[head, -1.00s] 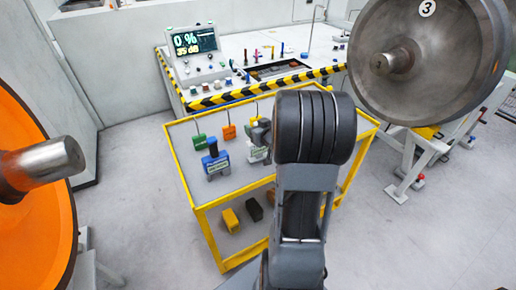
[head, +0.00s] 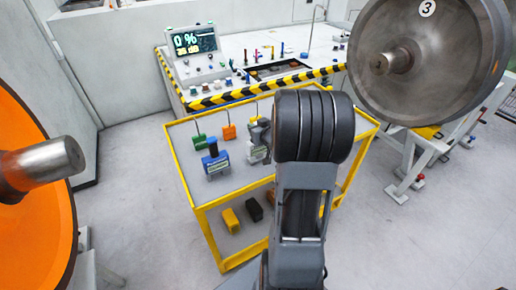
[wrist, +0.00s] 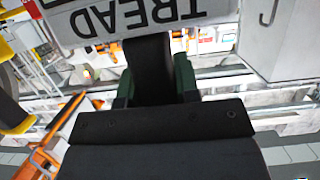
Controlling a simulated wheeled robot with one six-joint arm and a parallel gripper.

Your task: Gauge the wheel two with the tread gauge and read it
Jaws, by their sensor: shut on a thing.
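The tread gauge (wrist: 150,16) is a light grey block with "TREAD" in dark letters, upside down at the top of the wrist view. My gripper (wrist: 155,85) is shut on it; dark green fingers show on both sides of a black stem. In the head view my arm hides the gripper. No wheel marked 2 can be made out. A grey steel wheel marked 3 (head: 432,60) stands at the right in the head view. An orange wheel (head: 28,215) with a steel axle end is at the left, with no number visible.
A yellow-framed cart (head: 200,205) stands ahead, holding a blue labelled block (head: 215,160), a green block (head: 200,142) and an orange block (head: 228,132). Behind it is a bench with a striped edge (head: 240,92) and a display (head: 193,44) reading 0 %. Grey floor is open at front left and right.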

